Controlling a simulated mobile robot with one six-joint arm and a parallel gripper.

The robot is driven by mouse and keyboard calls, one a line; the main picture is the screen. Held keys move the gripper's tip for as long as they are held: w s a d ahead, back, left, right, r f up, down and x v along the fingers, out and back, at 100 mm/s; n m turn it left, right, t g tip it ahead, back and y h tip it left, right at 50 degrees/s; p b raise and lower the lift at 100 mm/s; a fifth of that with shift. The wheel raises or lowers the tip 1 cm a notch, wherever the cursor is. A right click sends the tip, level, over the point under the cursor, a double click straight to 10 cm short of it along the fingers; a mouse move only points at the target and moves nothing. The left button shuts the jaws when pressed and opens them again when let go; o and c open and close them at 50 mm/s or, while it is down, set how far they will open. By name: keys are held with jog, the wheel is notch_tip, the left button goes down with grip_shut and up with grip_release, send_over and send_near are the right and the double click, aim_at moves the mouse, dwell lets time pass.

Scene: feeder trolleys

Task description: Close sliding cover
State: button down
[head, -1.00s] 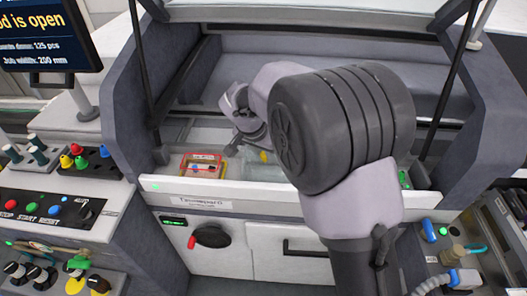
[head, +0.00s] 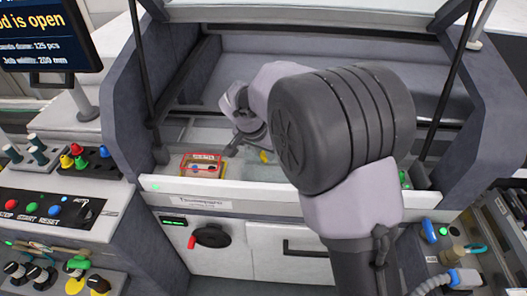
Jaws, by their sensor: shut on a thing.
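My gripper (head: 231,150) reaches down inside the open machine, just right of a small red-framed box (head: 203,154). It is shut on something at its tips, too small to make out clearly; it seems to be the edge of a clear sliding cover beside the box. The cover's outline is not distinct. The box shows small coloured items under or behind a clear front. My dark arm link hides the right part of the machine's inside.
The machine's large hood stands open on black struts, and a monitor (head: 40,32) reads that it is open. A white front ledge (head: 255,193) runs below the bay. Button panels (head: 45,215) stand at left, and hoses and connectors are at lower right.

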jog(key=d, duration=1.8)
jog(key=s+d, duration=0.1)
jog(key=d, duration=0.8)
jog(key=shift+d, duration=0.1)
jog(key=c, duration=1.5)
grip_release()
jog(key=shift+c, duration=0.2)
jog(key=o, duration=0.4)
jog(key=shift+d, duration=0.3)
jog(key=shift+o, duration=0.2)
jog(key=shift+a, duration=0.15)
jog(key=p+v, duration=0.5)
jog(key=v, duration=1.2)
jog(key=shift+s+r, duration=0.15)
